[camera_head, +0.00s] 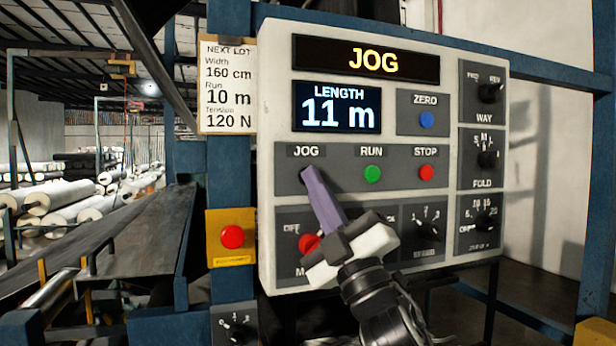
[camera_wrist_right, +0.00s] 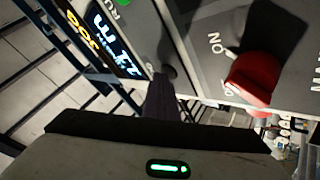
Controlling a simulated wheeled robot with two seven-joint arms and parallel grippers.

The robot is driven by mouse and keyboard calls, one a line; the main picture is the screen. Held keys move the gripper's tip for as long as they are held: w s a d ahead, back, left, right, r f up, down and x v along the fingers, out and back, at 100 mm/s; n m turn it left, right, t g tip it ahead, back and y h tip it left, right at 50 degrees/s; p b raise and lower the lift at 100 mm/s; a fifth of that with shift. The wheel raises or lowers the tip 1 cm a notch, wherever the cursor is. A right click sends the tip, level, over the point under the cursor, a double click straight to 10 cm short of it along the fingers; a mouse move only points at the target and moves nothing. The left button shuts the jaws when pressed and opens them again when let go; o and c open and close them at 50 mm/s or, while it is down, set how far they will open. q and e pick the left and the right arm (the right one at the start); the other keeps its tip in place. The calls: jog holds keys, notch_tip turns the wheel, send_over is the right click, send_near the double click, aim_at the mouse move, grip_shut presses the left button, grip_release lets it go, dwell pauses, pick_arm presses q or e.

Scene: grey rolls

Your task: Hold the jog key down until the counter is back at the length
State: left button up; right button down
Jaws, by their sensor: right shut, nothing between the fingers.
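The jog key (camera_head: 302,174) is a dark button under the JOG label on the white control panel (camera_head: 272,120). My right gripper (camera_head: 308,170) is shut and empty, its purple-grey fingertips at the key and covering most of it. The fingers also show in the right wrist view (camera_wrist_right: 163,85), close to the dark key (camera_wrist_right: 168,62). How deep the key is pressed cannot be seen. The counter (camera_head: 337,108) reads LENGTH 11 m, and the upper display (camera_head: 366,60) reads JOG. The card (camera_head: 228,85) gives Run 10 m. My left gripper is out of view.
The green RUN button (camera_head: 372,174) and red STOP button (camera_head: 427,172) lie right of the jog key. The blue ZERO button (camera_head: 427,120) is above STOP. A red switch (camera_wrist_right: 253,80) is below the key. A red button (camera_head: 232,237) sits on the yellow plate at left.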

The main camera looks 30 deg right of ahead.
jog(key=shift+s, duration=0.1)
dwell(0.4)
jog(key=shift+s+a, duration=0.15)
jog(key=shift+s, duration=0.55)
jog(key=s, duration=0.2)
jog(key=s+a+p, duration=0.1)
jog(key=s, duration=0.2)
jog(key=shift+a, duration=0.1)
dwell(0.5)
